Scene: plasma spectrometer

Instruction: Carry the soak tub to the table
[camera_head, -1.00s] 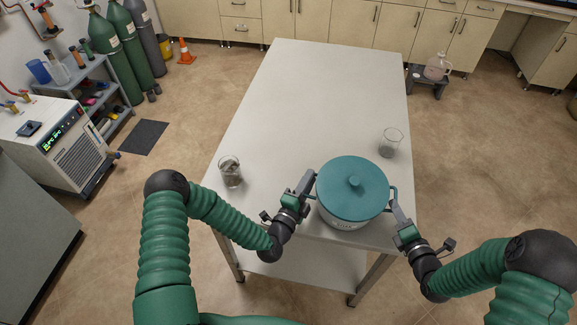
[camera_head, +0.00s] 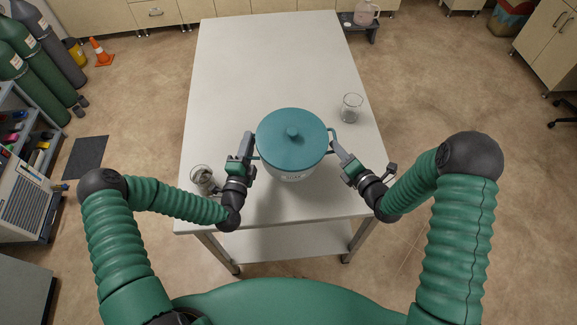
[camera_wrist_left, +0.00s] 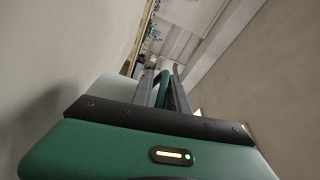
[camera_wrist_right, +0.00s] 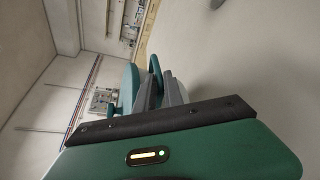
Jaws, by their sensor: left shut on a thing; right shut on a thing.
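The soak tub (camera_head: 290,172) is a white pot with a teal lid (camera_head: 300,145) and a teal handle on each side. In the head view it is over the near part of the table (camera_head: 250,70); I cannot tell whether its base touches the top. My left gripper (camera_head: 249,145) is shut on its left handle, also seen in the left wrist view (camera_wrist_left: 162,85). My right gripper (camera_head: 335,145) is shut on its right handle, which shows teal in the right wrist view (camera_wrist_right: 155,66). The tub looks upright with its lid on.
A glass beaker with dark contents (camera_head: 202,178) stands at the table's left edge, close to my left wrist. An empty-looking beaker (camera_head: 351,107) stands near the right edge, behind the tub. The table's middle and far part are clear.

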